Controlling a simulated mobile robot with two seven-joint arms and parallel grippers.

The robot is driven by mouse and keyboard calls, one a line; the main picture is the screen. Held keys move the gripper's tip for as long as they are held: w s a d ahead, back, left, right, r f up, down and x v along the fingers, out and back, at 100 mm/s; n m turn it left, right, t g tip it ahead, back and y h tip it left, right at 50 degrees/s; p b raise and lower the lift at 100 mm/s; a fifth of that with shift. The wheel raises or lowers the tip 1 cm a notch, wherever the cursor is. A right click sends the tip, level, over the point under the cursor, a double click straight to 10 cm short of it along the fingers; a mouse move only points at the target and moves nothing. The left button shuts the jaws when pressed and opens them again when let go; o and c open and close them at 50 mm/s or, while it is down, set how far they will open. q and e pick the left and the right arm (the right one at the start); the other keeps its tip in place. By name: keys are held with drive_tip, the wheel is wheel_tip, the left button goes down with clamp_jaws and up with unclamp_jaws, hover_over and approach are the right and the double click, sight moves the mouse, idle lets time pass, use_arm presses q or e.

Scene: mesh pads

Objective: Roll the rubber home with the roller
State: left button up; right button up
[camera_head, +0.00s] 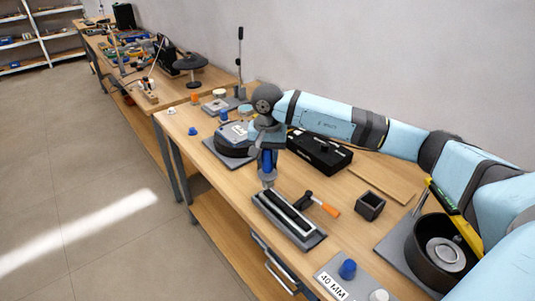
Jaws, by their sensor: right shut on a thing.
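My right gripper (267,152) points down near the middle of the front bench and is shut on the blue handle of an upright tool (268,170), which looks like the roller. The tool's grey lower end is at the far left end of a dark frame. I cannot tell whether it touches. The frame (311,242) lies on the bench with a pale border and a long black strip (287,213), which looks like the rubber, running along it. The gripper's fingers are small and partly hidden. My left gripper is not in view.
An orange-handled tool (325,207) lies right beside the frame. A small dark open box (370,205), a black case (320,150) and a round dark bowl (436,262) stand further right. A plate marked 40 MM (333,285) with a blue knob is nearest. More cluttered benches extend behind.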

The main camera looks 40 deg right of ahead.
drive_tip(key=shift+f+b, duration=0.75)
drive_tip(key=shift+f, duration=0.25)
idle(0.4)
drive_tip(key=shift+s, duration=0.1)
